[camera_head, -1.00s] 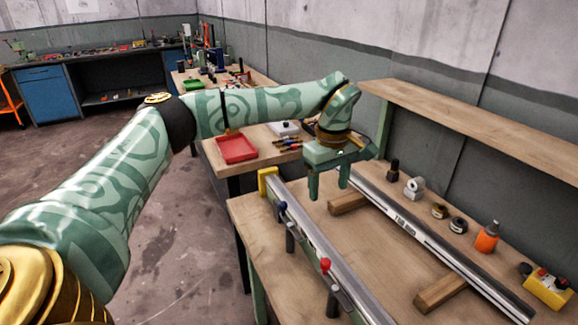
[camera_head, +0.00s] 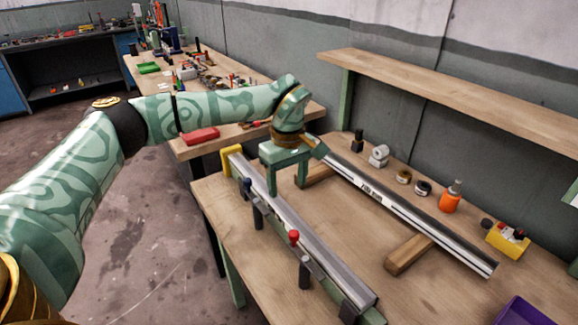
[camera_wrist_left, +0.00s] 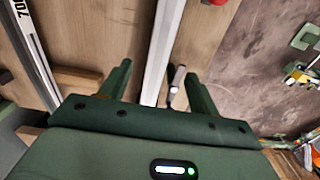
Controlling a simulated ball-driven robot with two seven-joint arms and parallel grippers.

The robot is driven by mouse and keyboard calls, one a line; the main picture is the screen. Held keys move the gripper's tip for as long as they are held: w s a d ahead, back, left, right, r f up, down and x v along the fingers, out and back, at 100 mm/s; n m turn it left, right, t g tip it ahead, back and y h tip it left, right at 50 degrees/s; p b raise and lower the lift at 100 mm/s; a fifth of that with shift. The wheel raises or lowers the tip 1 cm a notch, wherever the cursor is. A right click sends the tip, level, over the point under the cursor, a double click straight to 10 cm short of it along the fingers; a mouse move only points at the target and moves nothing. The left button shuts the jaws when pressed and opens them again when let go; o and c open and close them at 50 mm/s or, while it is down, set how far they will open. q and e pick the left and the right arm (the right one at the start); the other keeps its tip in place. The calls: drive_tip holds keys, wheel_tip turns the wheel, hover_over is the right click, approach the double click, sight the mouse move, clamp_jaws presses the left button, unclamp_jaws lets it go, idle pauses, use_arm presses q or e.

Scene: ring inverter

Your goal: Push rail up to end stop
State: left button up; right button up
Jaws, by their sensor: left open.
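My left gripper (camera_head: 286,190) is open, fingers pointing down, at the far part of this rail. In the left wrist view the rail (camera_wrist_left: 164,45) runs between the open fingers (camera_wrist_left: 157,68); I cannot tell whether they touch it.
A second rail with printed numbers (camera_head: 385,200) lies to the right on wooden blocks (camera_head: 409,254). An orange bottle (camera_head: 450,200), a yellow control box (camera_head: 507,243) and small parts line the wall side. A purple bin (camera_head: 522,312) is at lower right. Bare bench lies between the rails.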

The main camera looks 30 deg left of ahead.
sight(288, 213)
use_arm(q)
wheel_tip(288, 213, down, 8)
drive_tip(key=shift+r+b, duration=0.1)
drive_tip(key=shift+b, duration=1)
drive_tip(key=shift+f, duration=0.65)
clamp_jaws()
unclamp_jaws()
drive_tip(key=shift+r, duration=0.1)
wheel_tip(288, 213, up, 16)
drive_tip(key=p, duration=0.5)
